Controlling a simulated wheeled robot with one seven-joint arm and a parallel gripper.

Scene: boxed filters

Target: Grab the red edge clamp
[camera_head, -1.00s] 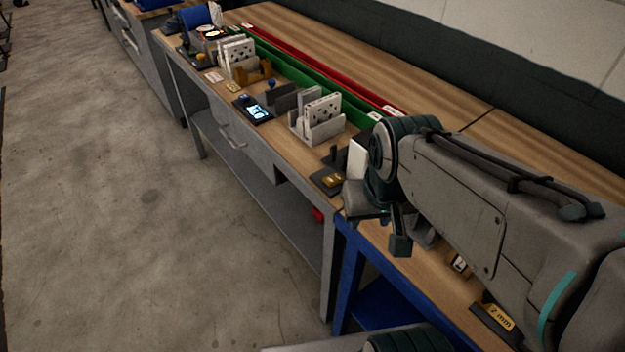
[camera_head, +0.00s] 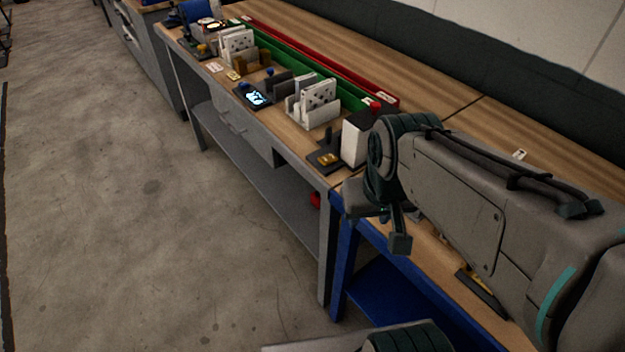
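A small red part (camera_head: 315,200) shows under the edge of the grey workbench, beside its front leg and partly hidden by it. A second small red piece (camera_head: 375,107) shows just above the white box, beside my arm. Both are too small to tell for sure which is the edge clamp. My gripper (camera_head: 380,222) hangs at the end of my arm, right of the red part under the bench edge and apart from it. It is in front of the blue-framed table, and its finger opening cannot be made out. I see nothing held in it.
The grey workbench (camera_head: 296,150) carries a white box (camera_head: 355,140), a grey rack with white panels (camera_head: 315,105), a small lit display (camera_head: 256,97), and long green (camera_head: 290,68) and red (camera_head: 330,62) trays. A blue-framed table (camera_head: 400,262) adjoins it. The floor at left is clear.

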